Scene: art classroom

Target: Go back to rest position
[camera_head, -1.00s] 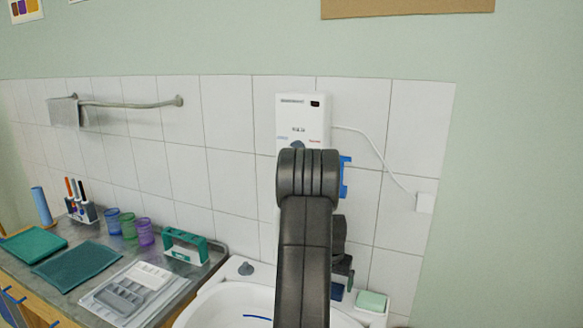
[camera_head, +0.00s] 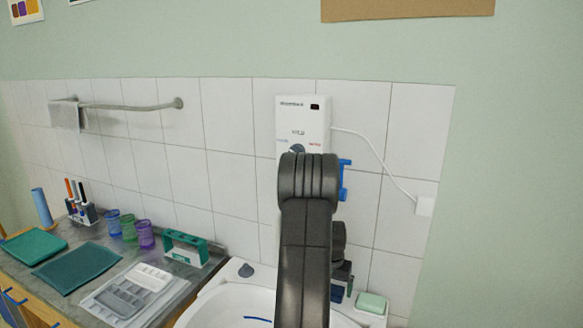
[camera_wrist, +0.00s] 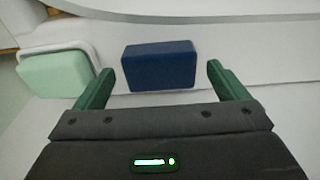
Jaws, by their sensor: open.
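My gripper (camera_wrist: 160,72) is open, with its two green fingers apart in the wrist view. A dark blue block (camera_wrist: 160,66) lies ahead of the fingertips, in line with the gap between them. I cannot tell whether any part of it is between the fingers. In the head view the blue block (camera_head: 337,293) shows partly behind my arm, at the sink's back edge. My arm is raised and bent in front of the sink and hides most of the gripper there.
A mint-green soap-like block (camera_head: 371,302) sits in a white holder right of the blue block. The white sink (camera_head: 215,305) is below my arm. A white wall heater (camera_head: 303,120) with a cable is behind the arm. Cups (camera_head: 145,235) and trays stand on the left counter.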

